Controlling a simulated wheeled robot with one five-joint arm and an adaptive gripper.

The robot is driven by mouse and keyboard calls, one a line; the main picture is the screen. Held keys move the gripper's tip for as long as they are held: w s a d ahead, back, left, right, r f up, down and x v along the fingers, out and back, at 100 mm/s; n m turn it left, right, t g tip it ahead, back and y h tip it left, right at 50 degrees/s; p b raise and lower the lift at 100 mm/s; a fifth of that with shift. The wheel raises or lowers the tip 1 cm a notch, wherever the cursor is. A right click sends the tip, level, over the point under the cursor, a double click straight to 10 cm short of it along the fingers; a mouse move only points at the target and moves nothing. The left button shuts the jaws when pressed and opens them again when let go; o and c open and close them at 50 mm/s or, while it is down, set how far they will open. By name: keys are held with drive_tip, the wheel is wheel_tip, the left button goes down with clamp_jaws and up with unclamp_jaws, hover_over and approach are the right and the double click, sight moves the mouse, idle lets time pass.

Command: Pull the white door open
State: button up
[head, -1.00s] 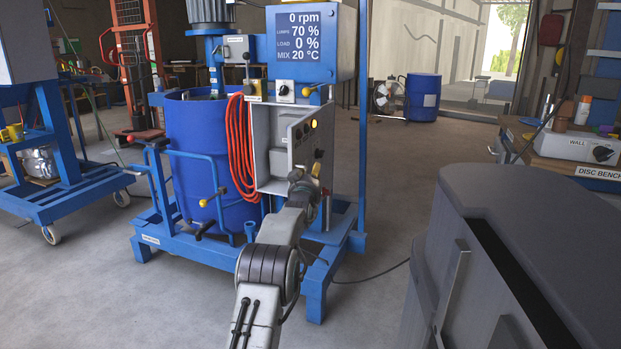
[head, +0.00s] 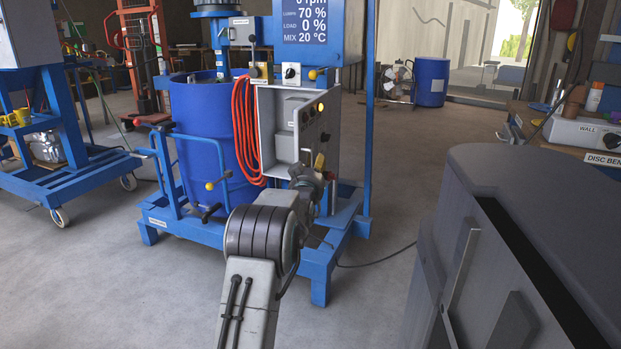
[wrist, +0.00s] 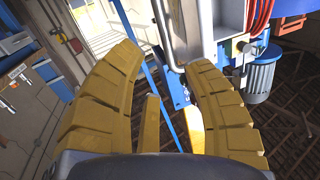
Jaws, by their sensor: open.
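The white door (head: 312,128) is on the pale control cabinet under the display of the blue mixer, in the head view. It stands out from the cabinet at an angle, with lamps and knobs on its right face and grey parts visible to its left. My gripper (head: 321,168) is at the door's lower part. In the wrist view its yellow fingers (wrist: 165,62) are spread, with nothing clearly held between them. A pale panel (wrist: 188,30) shows just beyond the fingertips; I cannot tell whether the fingers touch it.
A red hose (head: 245,130) hangs left of the cabinet, beside the blue drum (head: 195,135). The mixer's blue base frame (head: 320,265) sits low in front. A dark grey bulky form (head: 540,220) fills the right foreground. Floor to the right of the mixer is clear.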

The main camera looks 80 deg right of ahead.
drive_tip(key=shift+w+a, duration=0.1)
drive_tip(key=shift+a, duration=2.55)
